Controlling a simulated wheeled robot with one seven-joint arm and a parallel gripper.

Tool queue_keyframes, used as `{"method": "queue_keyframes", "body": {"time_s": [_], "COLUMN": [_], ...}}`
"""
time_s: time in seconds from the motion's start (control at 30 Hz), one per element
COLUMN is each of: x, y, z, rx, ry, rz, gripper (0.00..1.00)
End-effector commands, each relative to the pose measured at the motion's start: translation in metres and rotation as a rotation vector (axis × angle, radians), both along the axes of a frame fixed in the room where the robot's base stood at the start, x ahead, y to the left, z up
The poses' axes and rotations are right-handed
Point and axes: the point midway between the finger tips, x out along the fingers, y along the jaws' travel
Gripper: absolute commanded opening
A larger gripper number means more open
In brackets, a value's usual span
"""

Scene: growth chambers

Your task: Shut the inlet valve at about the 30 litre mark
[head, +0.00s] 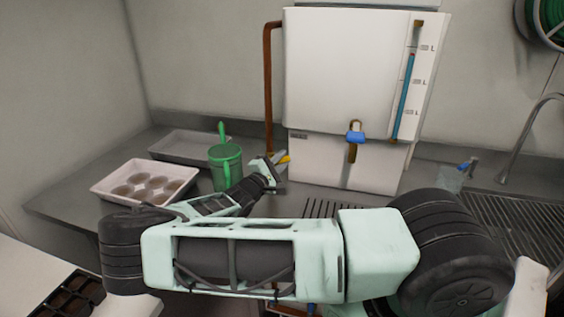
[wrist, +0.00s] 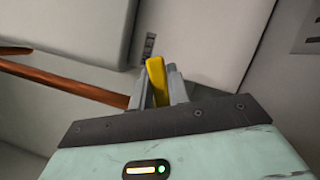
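The white water tank (head: 335,75) stands on the counter at the back wall. A sight tube (head: 403,100) on its right side shows a blue column reaching almost to a red mark, between the upper two scale marks; the numbers are too small to read. The yellow inlet valve lever (head: 284,159) is at the tank's lower left, by the copper pipe (head: 268,90). My gripper (head: 271,170) is at this lever. In the wrist view, the lever (wrist: 157,76) stands between my gripper's two fingers (wrist: 158,86); whether both touch it is unclear.
A green jug (head: 226,168), a white tray with round cups (head: 110,190) and a grey tray (head: 190,147) are left of my gripper. A blue-handled tap (head: 356,137) is on the tank front. A sink drainer (head: 515,215) lies right.

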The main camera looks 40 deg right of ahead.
Motion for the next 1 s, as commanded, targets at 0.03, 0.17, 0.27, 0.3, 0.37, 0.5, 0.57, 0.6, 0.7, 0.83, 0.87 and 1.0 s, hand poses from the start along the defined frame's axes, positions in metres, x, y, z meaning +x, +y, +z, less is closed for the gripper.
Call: {"method": "queue_keyframes", "body": {"time_s": [0.03,0.17,0.27,0.3,0.37,0.5,0.57,0.6,0.7,0.83,0.87,1.0], "x": [0.0,0.0,0.0,0.0,0.0,-0.001,-0.002,-0.004,-0.007,-0.013,-0.014,-0.02], "y": [0.0,0.0,0.0,0.0,0.001,0.011,0.019,0.027,0.048,0.079,0.085,0.117], "z": [-0.001,0.0,0.0,0.0,-0.001,-0.004,-0.006,-0.008,-0.013,-0.018,-0.02,-0.025], "rx": [0.001,0.001,0.002,0.002,0.002,0.004,0.003,0.002,0.004,0.004,0.004,0.004], "ry": [0.0,-0.001,-0.002,-0.002,-0.002,-0.003,-0.002,-0.003,-0.002,-0.002,-0.003,-0.003], "rz": [0.0,0.001,0.001,0.001,0.001,0.003,0.003,0.004,0.006,0.006,0.004,0.004], "gripper": [0.28,0.39,0.39,0.39,0.39,0.39,0.39,0.39,0.39,0.39,0.39,0.39]}}
